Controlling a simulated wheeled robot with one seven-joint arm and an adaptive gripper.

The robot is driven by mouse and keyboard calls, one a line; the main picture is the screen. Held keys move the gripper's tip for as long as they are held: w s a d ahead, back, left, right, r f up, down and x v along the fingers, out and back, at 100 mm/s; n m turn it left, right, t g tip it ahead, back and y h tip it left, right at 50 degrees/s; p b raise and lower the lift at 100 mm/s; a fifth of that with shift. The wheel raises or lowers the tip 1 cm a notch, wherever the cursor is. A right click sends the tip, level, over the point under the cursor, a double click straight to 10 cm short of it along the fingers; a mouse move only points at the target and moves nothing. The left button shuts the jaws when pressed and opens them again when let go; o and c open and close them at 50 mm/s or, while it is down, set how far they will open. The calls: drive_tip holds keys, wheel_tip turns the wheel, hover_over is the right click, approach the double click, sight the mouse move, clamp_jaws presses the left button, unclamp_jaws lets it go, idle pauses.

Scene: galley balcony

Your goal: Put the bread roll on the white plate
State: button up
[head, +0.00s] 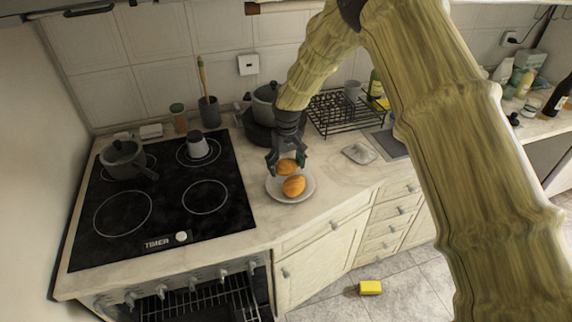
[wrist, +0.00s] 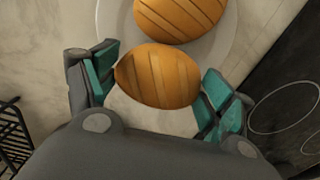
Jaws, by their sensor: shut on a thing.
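My gripper (head: 287,161) points down over the white plate (head: 309,190) on the counter, right of the cooktop. It is shut on an orange-brown scored bread roll (head: 287,167), which shows between the teal finger pads in the wrist view (wrist: 158,77). A second similar roll (head: 294,186) lies on the plate, just in front of the held one; it also shows at the top of the wrist view (wrist: 181,14). The held roll is over the plate (wrist: 222,55); I cannot tell whether it touches the plate.
A black cooktop (head: 160,190) with a grey pot (head: 122,157) is on the left. A dark pan (head: 258,130) and a wire dish rack (head: 338,112) stand behind the plate. A small grey dish (head: 359,153) lies to the right. A yellow sponge (head: 370,288) is on the floor.

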drive_tip(key=shift+w+f, duration=0.35)
drive_tip(key=shift+f, duration=0.05)
drive_tip(key=shift+s+r, duration=0.1)
drive_tip(key=shift+s, duration=0.15)
drive_tip(key=shift+w+f, duration=0.15)
drive_tip(key=shift+f, duration=0.2)
drive_tip(key=shift+f+b, duration=0.4)
drive_tip(key=shift+f, duration=0.1)
drive_tip(key=o, duration=0.9)
drive_tip(key=shift+o, duration=0.2)
drive_tip(key=shift+r, duration=0.1)
drive_tip(key=shift+r+p, duration=0.85)
drive_tip(key=shift+r, duration=0.55)
